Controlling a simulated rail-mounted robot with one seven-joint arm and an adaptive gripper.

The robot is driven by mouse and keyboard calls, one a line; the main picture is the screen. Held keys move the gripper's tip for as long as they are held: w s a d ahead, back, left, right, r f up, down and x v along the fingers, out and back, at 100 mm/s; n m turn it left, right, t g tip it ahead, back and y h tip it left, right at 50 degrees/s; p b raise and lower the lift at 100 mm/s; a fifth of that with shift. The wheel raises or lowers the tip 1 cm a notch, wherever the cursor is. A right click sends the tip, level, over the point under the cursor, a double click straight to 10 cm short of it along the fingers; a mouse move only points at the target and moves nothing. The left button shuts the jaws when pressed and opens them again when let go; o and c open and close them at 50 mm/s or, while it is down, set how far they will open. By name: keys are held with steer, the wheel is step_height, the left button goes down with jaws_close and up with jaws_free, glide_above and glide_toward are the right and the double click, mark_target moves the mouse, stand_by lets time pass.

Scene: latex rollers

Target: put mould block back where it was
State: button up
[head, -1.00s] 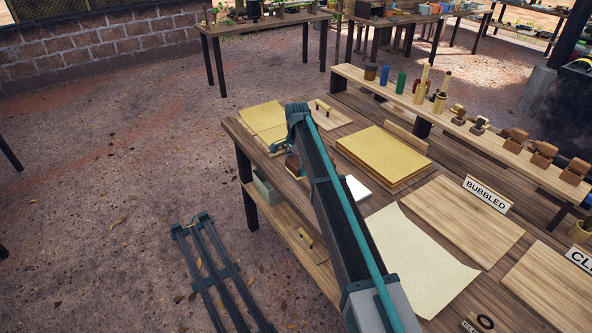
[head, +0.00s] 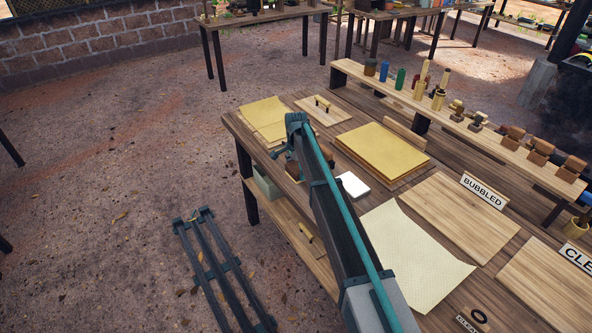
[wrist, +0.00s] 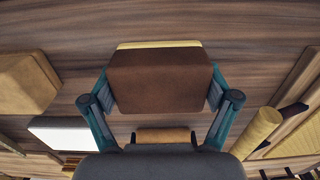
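The mould block (wrist: 160,80) is a brown block with a pale yellow strip along its far edge in the wrist view. It sits between the two fingers of my gripper (wrist: 160,92), whose pads lie against its left and right sides. In the head view my gripper (head: 291,160) is over the far left part of the workbench, mostly hidden behind my arm. Brown shows beside my arm there, but I cannot tell how much of it is the block. Whether the block touches the bench is unclear.
A white pad (head: 352,185) lies just right of my arm. Yellow sheets (head: 382,150) and a board with a handle (head: 322,104) lie beyond. A tan block (wrist: 28,84) is left of the gripper, and a roller-like cylinder (wrist: 257,132) is at right in the wrist view.

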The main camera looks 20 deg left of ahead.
mark_target(296, 166)
steer(key=shift+o, duration=1.2)
step_height(296, 166, up, 12)
steer(key=b, duration=0.4)
steer(key=shift+r, duration=0.2)
